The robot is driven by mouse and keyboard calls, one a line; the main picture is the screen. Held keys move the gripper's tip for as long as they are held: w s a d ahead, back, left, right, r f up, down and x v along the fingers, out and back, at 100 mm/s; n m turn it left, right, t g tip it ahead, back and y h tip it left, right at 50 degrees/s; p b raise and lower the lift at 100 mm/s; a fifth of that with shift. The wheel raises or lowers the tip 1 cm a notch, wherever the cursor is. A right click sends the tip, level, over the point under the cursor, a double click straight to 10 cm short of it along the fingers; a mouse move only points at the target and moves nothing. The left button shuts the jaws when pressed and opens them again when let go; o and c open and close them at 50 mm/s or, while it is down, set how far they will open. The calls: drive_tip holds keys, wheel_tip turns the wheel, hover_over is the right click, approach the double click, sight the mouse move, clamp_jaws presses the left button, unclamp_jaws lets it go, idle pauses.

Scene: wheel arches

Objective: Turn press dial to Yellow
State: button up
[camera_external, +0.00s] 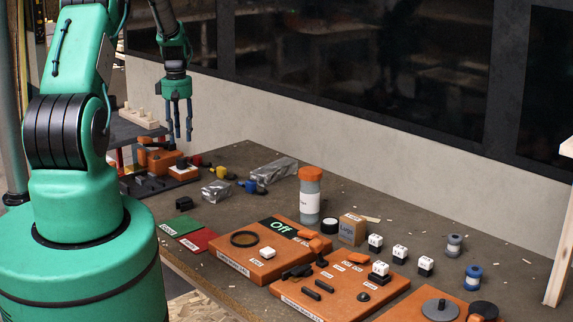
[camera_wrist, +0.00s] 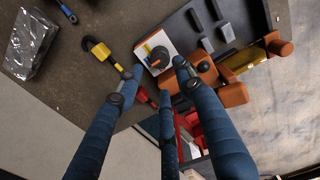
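A yellow padlock-like piece (camera_wrist: 100,51) and silver packet (camera_wrist: 32,42) lie beside the dial. Orange panels (camera_external: 250,255), a labelled bottle (camera_external: 310,198) and several small blocks fill the nearer bench. A wooden peg block (camera_external: 139,118) stands behind the unit.

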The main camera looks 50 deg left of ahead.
sight(181, 158)
wheel_tip(181, 158, down, 9)
drive_tip(key=shift+f, duration=0.1)
idle(0.3)
drive_tip(key=shift+c, duration=0.5)
drive_tip(key=c, duration=0.8)
